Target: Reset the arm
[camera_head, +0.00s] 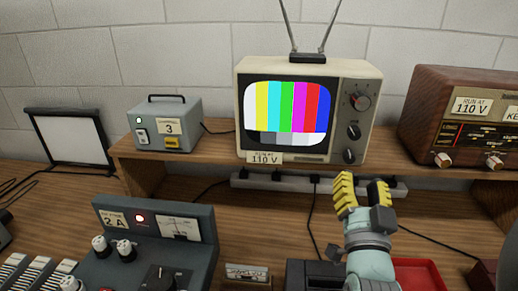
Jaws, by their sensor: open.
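My gripper (362,190) rises at the lower right of the middle, in front of the shelf and below the television. Its yellow ridged fingers are apart and hold nothing that I can see. The pale teal wrist below it runs out of the bottom edge. The gripper overlaps part of a white power strip (265,183) in the picture.
A television (305,65) with colour bars stands on a wooden shelf (210,160). A grey box (168,125) is to its left, a wooden radio (465,115) to its right. A control panel (155,240), a dark box (310,275) and a red tray (420,275) are in front.

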